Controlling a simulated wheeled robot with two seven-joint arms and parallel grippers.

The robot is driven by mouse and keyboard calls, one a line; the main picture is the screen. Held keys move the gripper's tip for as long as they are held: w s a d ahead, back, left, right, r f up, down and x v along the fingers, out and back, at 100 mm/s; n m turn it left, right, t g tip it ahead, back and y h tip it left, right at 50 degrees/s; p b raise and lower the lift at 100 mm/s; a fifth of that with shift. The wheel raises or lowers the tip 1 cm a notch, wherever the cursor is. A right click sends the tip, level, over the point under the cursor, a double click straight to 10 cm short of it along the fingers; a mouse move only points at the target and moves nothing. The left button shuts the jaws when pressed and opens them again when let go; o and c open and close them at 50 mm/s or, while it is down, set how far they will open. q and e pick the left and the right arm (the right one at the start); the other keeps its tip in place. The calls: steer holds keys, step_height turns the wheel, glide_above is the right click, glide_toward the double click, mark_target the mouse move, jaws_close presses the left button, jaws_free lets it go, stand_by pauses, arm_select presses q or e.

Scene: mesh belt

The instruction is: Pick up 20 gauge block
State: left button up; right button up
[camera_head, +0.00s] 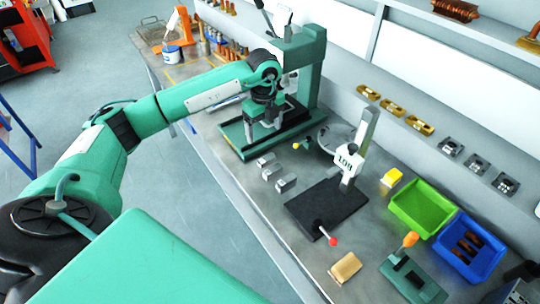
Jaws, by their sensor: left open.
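Several small silver-grey metal blocks lie on the grey workbench in the middle of the head view: an upper one (265,159), a middle one (272,171) and a lower one (286,183). Any size marks on them are too small to read. My left gripper (271,122) is open and points down. In the picture it is above the blocks, in front of the green press, and apart from the blocks. My right gripper is not in view.
The green press (311,75) stands behind my left gripper. A stand with a black base (327,207) and a white head (349,160) is right of the blocks. A green bin (421,207) and a blue bin (468,249) are further right. The bench's front edge runs left of the blocks.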

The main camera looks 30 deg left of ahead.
arm_select(q)
steer(key=p, duration=0.1)
glide_above(267, 158)
steer(key=f, duration=0.4)
steer(key=shift+s+a+f, duration=0.2)
steer(key=shift+a+f, duration=0.05)
steer(key=shift+f, duration=0.15)
step_height(267, 158, down, 2)
steer(key=shift+d+f+p, duration=0.15)
steer(key=shift+f+p, duration=0.1)
steer(key=shift+p, duration=0.55)
steer(key=f, duration=0.1)
steer(key=f+p, duration=0.1)
steer(key=f, duration=0.1)
steer(key=shift+w+d+f, duration=0.1)
steer(key=shift+w+f, duration=0.1)
steer(key=shift+f, duration=0.3)
steer(key=c, duration=1.2)
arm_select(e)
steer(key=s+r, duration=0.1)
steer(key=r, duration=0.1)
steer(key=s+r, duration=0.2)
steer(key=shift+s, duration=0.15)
arm_select(q)
steer(key=shift+r, duration=0.1)
